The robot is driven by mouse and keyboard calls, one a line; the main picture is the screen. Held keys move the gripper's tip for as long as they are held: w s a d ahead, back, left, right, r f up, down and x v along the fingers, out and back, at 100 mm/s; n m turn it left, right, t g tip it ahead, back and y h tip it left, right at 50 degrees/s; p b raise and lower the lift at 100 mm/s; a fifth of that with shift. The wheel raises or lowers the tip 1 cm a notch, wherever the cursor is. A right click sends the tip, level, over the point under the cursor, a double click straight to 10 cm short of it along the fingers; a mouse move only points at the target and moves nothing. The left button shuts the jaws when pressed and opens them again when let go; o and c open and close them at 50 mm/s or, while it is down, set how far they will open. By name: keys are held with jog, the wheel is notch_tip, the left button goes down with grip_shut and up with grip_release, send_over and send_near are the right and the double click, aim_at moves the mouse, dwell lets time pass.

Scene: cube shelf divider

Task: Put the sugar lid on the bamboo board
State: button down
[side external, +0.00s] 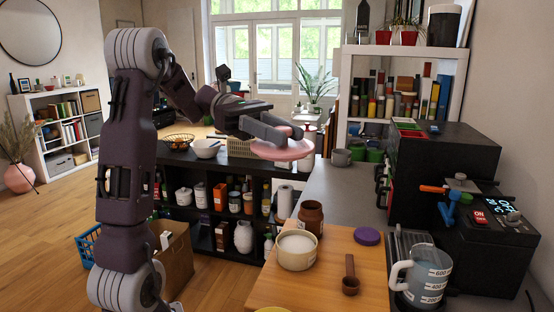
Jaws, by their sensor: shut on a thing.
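My gripper (288,136) is shut on a pale pink round disc, which looks like the sugar lid (280,152). It holds the lid roughly level, in the air above the counter. The bamboo board (325,262) lies on the counter at the lower middle. A cream bowl of white sugar (297,252) stands uncovered on the board, lower in the picture than the lid. The fingertips are partly hidden against the lid.
On the board are a brown open jar (311,218), a purple lid (367,236) and a brown scoop (350,277). A measuring jug (419,277) and a dark coffee machine (440,175) stand to the right. A grey mug (341,157) stands behind. Board space shows between the bowl and purple lid.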

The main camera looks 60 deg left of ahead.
aim_at(281, 294)
notch_tip(281, 294, down, 33)
jog(key=shift+d+r, duration=0.1)
jog(key=shift+r, duration=0.05)
jog(key=shift+f, duration=0.5)
dwell(0.4)
jog(key=c, duration=1)
grip_release()
jog(key=v, duration=0.7)
